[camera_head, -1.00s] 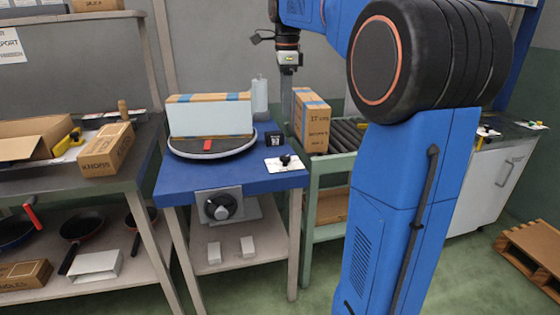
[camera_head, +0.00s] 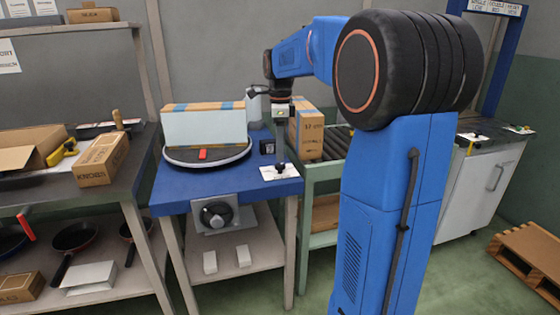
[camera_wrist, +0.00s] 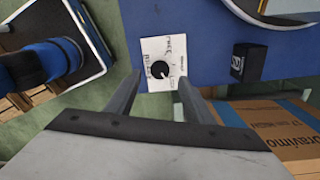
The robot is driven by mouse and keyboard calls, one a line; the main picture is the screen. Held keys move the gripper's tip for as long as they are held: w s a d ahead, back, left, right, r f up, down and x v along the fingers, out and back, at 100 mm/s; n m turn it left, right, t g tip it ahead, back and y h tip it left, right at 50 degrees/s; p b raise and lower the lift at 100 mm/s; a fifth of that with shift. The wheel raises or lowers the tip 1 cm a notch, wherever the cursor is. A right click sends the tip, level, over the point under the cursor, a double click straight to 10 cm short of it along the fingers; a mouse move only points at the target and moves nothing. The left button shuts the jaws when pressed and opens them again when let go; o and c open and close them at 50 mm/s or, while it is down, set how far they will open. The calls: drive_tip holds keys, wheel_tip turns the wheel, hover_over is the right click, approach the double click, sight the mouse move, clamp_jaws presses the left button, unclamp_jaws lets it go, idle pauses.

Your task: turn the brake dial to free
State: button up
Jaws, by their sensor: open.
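A white card with dark lettering (camera_wrist: 148,50) lies on the blue table's front right corner. It bears a black round dial (camera_wrist: 160,69) with a light pointer mark. One word on the card seems to read "FREE"; the rest is too small to read surely. My gripper (camera_head: 280,167) points down above the card. In the wrist view its open fingers (camera_wrist: 159,88) lie on either side of the dial's lower edge, with nothing between them.
A round turntable (camera_head: 180,160) carries a long box (camera_head: 204,128) and a red piece (camera_head: 202,154). A small black block (camera_head: 267,146) stands behind the card. A carton (camera_head: 310,134) sits right, on the roller conveyor (camera_head: 337,143). A larger knob (camera_head: 216,213) is on the table's front.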

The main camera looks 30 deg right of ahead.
sight(280, 165)
drive_tip(key=shift+f, duration=2.5)
drive_tip(key=shift+c, duration=0.2)
drive_tip(key=c, duration=1)
